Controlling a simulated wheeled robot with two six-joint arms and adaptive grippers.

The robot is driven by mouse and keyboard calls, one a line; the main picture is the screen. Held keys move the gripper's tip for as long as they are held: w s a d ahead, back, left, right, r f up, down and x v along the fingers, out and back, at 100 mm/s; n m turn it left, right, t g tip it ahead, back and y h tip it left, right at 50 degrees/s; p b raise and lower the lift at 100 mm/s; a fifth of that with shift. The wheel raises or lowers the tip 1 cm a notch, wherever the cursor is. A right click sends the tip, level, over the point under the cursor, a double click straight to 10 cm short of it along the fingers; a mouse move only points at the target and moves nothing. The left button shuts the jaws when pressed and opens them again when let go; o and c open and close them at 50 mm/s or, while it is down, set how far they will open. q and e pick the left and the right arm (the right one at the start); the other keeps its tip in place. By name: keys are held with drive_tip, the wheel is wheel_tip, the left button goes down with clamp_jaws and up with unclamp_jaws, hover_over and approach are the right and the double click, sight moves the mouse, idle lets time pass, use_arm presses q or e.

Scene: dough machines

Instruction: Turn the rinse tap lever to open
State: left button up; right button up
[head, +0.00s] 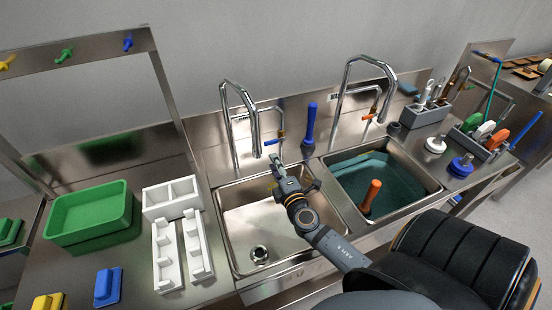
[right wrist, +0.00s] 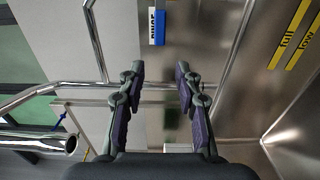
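The left tap (head: 240,108) is a tall chrome spout over the left sink, with a lever with a blue grip (head: 274,142) on its side pipe. My right gripper (head: 280,168) is over the left sink, just below and in front of the blue grip. In the right wrist view its two fingers (right wrist: 160,73) are apart with nothing clearly held; a chrome pipe (right wrist: 75,83) passes beyond them. I cannot tell whether they touch the lever. My left gripper is not in view.
The right sink (head: 430,188) holds water and an orange-handled tool (head: 371,195); its tap (head: 345,85) has an orange lever (head: 367,117). A blue-handled brush (head: 309,125) stands between the taps. A green tub (head: 92,236) and white racks (head: 170,262) are on the left counter.

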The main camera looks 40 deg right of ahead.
sight(265, 146)
drive_tip(key=p+x, duration=0.1)
drive_tip(key=x, duration=0.7)
drive_tip(key=shift+w, duration=0.1)
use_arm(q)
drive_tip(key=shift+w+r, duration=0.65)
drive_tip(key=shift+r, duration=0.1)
use_arm(e)
drive_tip(key=shift+w+d, duration=0.1)
drive_tip(key=shift+w, duration=0.05)
drive_tip(key=shift+w, duration=0.1)
